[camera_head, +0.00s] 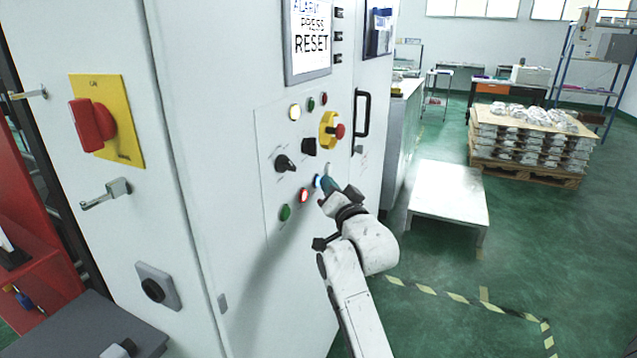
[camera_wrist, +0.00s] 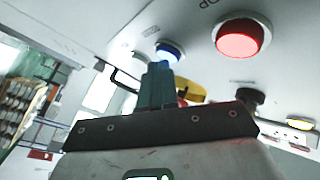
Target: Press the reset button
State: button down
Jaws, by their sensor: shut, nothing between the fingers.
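The blue lit button (camera_head: 317,181), which I take for the reset button, sits on the control panel of a white cabinet. In the wrist view the blue button (camera_wrist: 169,51) shows just beyond my fingertips. My gripper (camera_head: 326,185) is shut and empty, its tip close to the blue button. In the wrist view my gripper (camera_wrist: 157,72) points at the panel near the button's lower edge. I cannot tell whether it touches the button. A screen (camera_head: 311,38) above reads "ALARM PRESS RESET".
A red lit button (camera_head: 304,195) is just left of the blue one; it also shows in the wrist view (camera_wrist: 240,38). A green button (camera_head: 285,212), a black knob (camera_head: 285,163) and a red emergency stop (camera_head: 338,131) are nearby. A low white table (camera_head: 447,192) stands right.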

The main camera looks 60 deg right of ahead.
jog(key=shift+w, duration=0.25)
jog(key=shift+s, duration=0.2)
dwell(0.3)
jog(key=shift+s+p, duration=0.4)
jog(key=shift+s, duration=0.25)
jog(key=shift+s, duration=0.15)
jog(key=s, duration=0.1)
jog(key=s+p, duration=0.1)
jog(key=s, duration=0.1)
jog(key=s+p, duration=0.1)
jog(key=shift+s+d, duration=0.25)
jog(key=shift+s, duration=0.15)
dwell(0.6)
